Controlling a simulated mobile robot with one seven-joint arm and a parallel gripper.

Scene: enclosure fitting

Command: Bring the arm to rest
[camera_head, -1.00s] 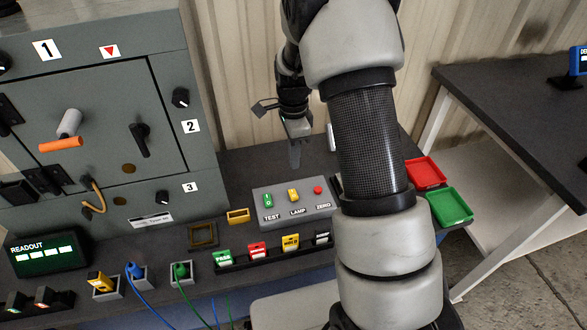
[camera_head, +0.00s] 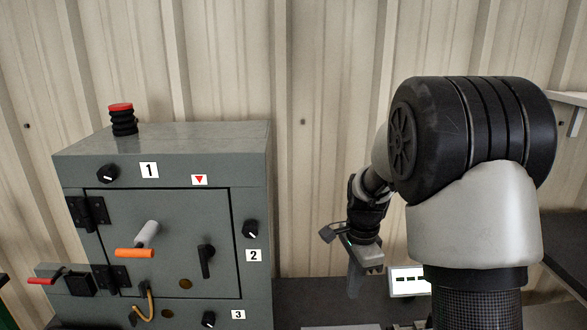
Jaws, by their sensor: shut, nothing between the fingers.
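My gripper (camera_head: 354,282) shows right of the enclosure, pointing down over the back of the bench, with its fingers shut and nothing held. My arm bends up and over at the right of the view. The grey enclosure (camera_head: 165,260) stands at the left with its door closed. On its front are an orange-tipped handle (camera_head: 136,252), a black lever (camera_head: 206,260), and black knobs by labels 1, 2 and 3. A gap of bare wall lies between the enclosure and my gripper.
The corrugated wall (camera_head: 300,90) runs behind everything. A dark surface (camera_head: 565,250) shows at the right edge.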

